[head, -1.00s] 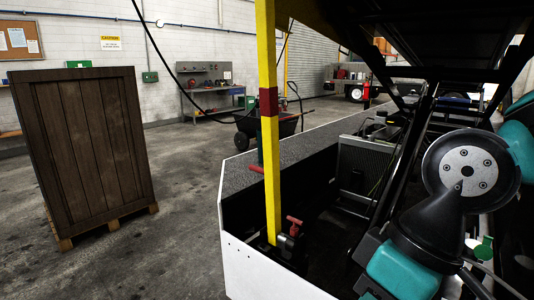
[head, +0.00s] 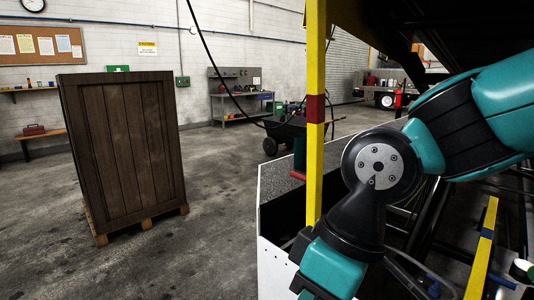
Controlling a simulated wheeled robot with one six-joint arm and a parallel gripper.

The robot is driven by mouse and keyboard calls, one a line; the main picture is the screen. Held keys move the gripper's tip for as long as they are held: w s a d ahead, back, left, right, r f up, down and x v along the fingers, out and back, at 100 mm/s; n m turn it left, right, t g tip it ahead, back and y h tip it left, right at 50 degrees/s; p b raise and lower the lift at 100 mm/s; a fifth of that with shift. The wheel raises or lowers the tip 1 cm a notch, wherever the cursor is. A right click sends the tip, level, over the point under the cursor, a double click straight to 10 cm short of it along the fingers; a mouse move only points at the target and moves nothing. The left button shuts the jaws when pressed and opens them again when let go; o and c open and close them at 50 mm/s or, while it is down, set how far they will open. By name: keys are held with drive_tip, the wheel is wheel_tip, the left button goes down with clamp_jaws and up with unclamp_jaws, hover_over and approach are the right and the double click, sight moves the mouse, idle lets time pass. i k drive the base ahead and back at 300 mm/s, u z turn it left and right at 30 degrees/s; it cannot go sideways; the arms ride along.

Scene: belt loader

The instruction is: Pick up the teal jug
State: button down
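A dark teal-green upright cylinder (head: 299,153) shows on or behind the grey ledge of the loader, just left of the yellow post. It may be the teal jug, but it is too small and too dark to be sure; no handle or spout can be made out. My teal and black arm fills the right side of the head view, bent at a round black joint. My gripper is not in view, so I cannot see its fingers or whether it holds anything.
The yellow post (head: 315,110) with a red band stands at the loader's near corner, close to my arm. The loader's white side panel (head: 275,268) is below. A brown wooden crate (head: 125,150) stands left, with open floor (head: 215,200) between. A wheelbarrow (head: 290,128) is behind.

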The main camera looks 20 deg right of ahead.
sight(299, 158)
drive_tip(key=z, duration=0.15)
drive_tip(key=i, duration=0.85)
drive_tip(key=z, duration=0.2)
drive_tip(key=k, duration=0.45)
drive_tip(key=u, duration=1.05)
drive_tip(key=i, duration=2.4)
drive_tip(key=z, duration=0.15)
drive_tip(key=i, duration=1.65)
drive_tip(key=z, duration=1.2)
drive_tip(key=i, duration=0.95)
drive_tip(key=z, duration=1.35)
drive_tip(key=i, duration=0.6)
drive_tip(key=z, duration=0.4)
